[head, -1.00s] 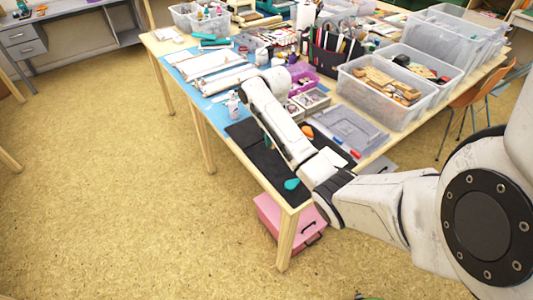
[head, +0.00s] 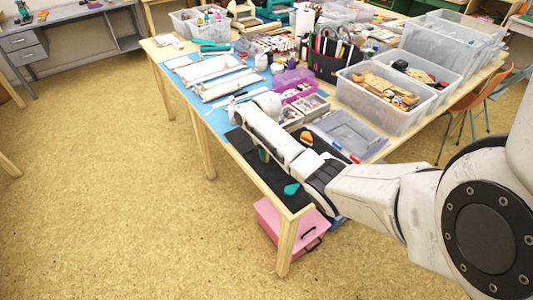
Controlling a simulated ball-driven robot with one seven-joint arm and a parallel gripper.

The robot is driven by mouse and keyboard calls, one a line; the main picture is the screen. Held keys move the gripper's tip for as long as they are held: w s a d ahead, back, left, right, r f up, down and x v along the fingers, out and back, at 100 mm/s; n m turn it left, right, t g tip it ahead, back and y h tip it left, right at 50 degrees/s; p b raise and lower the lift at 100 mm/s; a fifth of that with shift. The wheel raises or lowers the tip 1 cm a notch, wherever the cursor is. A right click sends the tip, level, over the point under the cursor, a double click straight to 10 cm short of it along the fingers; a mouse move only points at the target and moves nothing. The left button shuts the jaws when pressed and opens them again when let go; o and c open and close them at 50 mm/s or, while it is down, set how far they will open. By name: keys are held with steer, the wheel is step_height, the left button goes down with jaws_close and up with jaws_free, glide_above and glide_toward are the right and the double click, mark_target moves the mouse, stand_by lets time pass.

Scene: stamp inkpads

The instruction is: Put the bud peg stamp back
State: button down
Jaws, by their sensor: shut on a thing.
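My arm reaches from the right over the near end of the table, and its far end is above the inkpad area. My gripper's fingers are hidden behind my own wrist, so neither they nor anything between them can be seen. I cannot make out the bud peg stamp. A teal piece (head: 291,189) lies on the black mat (head: 268,173) near the table's front corner. An orange-topped item (head: 306,138) sits just right of my forearm. Small open boxes (head: 309,104) stand beyond it.
A clear lidded box (head: 348,132) and red and blue markers (head: 345,152) lie right of my arm. A large clear bin (head: 386,97) with wooden blocks stands farther right. White rolls (head: 222,82) lie on the blue sheet.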

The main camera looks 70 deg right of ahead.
steer(key=shift+f, duration=0.15)
steer(key=c, duration=1)
jaws_free()
